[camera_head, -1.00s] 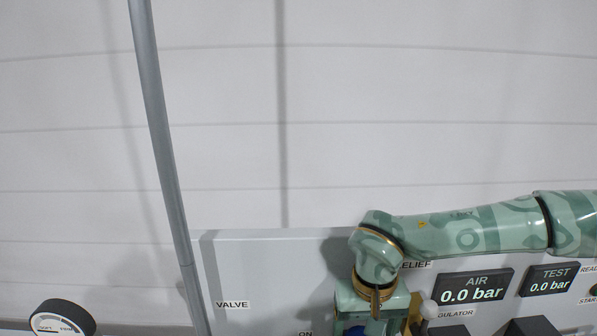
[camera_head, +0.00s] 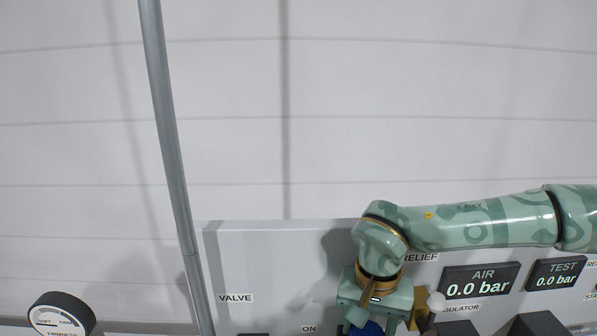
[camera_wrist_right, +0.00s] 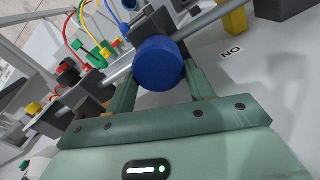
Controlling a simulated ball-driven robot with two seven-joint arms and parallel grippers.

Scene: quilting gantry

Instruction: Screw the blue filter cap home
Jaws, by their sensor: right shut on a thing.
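The blue filter cap (camera_wrist_right: 158,62) is a round, smooth blue knob in the middle of the right wrist view. It sits in line with a grey pipe and a dark block behind it. My right gripper (camera_wrist_right: 162,80) is shut on it, with one green finger on each side. In the head view the blue cap (camera_head: 368,328) shows only in part at the bottom edge, below my right gripper (camera_head: 370,318). The cap's thread and seat are hidden. My left gripper is in neither view.
A grey panel (camera_head: 280,270) carries the labels VALVE and ON. The AIR display (camera_head: 480,281) and TEST display (camera_head: 553,275) read 0.0 bar. Coloured tubes (camera_wrist_right: 95,40) run behind the cap.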

